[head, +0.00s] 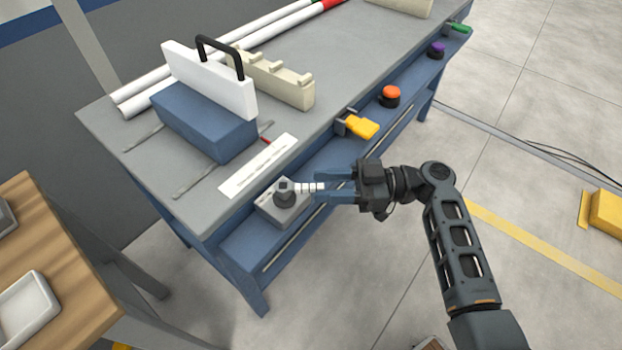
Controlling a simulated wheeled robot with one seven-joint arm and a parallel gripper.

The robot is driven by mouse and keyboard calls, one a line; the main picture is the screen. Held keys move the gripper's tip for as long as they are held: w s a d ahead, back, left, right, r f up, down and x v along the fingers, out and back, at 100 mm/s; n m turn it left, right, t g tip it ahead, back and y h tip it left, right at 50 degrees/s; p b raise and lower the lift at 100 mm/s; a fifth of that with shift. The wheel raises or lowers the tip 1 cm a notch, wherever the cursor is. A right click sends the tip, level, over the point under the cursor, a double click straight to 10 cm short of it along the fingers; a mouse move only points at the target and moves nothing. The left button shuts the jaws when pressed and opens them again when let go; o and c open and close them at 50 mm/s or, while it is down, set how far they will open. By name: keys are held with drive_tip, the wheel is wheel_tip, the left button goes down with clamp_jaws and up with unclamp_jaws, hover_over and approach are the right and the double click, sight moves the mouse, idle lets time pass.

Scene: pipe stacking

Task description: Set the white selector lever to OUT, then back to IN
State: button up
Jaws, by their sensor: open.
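The white selector lever (311,187) sticks out to the right from a dark round knob (285,195) on a small grey selector box (273,212). The box is mounted on the front of the blue bench, near its left end. My gripper (325,187) is open, with its blue fingers pointing left at the lever. The fingers lie around or just beside the lever's outer end; I cannot tell whether they touch it. The IN and OUT markings are too small to read here.
A white label strip (258,166) lies on the grey bench top (345,85) above the box. A yellow handle (361,126), an orange button (390,94) and a purple knob (436,49) line the bench front. A wooden table (75,255) stands at the left.

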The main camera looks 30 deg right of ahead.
sight(311, 186)
drive_tip(key=shift+x, duration=1.7)
clamp_jaws()
